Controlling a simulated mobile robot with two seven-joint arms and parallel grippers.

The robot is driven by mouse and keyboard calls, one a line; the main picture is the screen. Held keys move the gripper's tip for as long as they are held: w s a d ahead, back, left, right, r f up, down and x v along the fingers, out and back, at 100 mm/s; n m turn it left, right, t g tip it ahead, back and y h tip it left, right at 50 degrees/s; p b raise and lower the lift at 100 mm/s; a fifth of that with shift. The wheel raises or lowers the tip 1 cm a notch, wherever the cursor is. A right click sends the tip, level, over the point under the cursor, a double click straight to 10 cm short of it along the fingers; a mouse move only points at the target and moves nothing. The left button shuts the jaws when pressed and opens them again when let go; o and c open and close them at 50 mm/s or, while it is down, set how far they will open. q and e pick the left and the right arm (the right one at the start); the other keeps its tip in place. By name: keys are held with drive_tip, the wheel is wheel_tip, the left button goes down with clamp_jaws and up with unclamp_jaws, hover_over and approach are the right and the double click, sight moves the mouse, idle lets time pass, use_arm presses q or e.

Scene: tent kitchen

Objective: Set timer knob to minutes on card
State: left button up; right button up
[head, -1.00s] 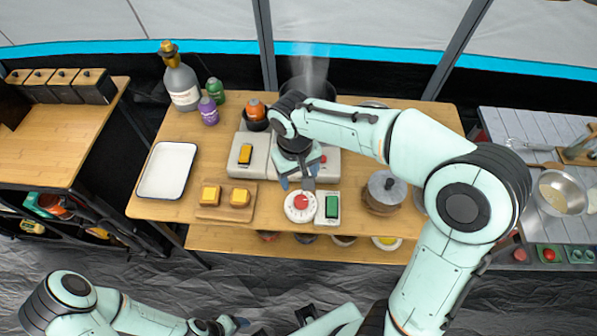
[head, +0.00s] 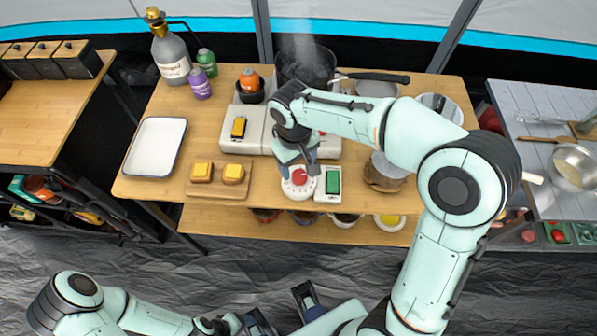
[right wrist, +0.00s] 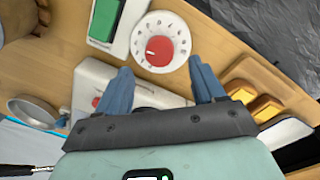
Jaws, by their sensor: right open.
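The timer (head: 298,185) is a white round dial with a red knob, at the front edge of the table. In the right wrist view its red knob (right wrist: 159,51) shows in the middle of a ring of dark marks, too small to read. My right gripper (head: 299,168) is open and empty over the timer's back side. In the right wrist view its blue fingers (right wrist: 160,68) are spread, with the knob beyond the gap between them and apart from both. My left gripper (head: 284,310) is open and empty at the bottom, away from the table. I cannot make out a card.
A white block with a green switch (head: 333,181) stands right beside the timer. A board with two yellow-topped pieces (head: 215,181) lies to the left, near a white tray (head: 154,147). Behind are a white stove (head: 253,128) and a steaming pot (head: 305,65).

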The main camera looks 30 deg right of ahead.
sight(299, 174)
wheel_tip(299, 174, down, 5)
drive_tip(key=shift+w+d+r, duration=0.1)
drive_tip(key=shift+d, duration=0.05)
drive_tip(key=c, duration=1)
drive_tip(key=shift+m, duration=1.7)
drive_tip(key=shift+c, duration=0.2)
drive_tip(key=o, duration=1)
drive_tip(key=shift+o, duration=0.2)
wheel_tip(299, 174, up, 13)
drive_tip(key=p, duration=0.1)
drive_tip(key=shift+a+r+p, duration=0.2)
drive_tip(key=shift+a+p, duration=0.15)
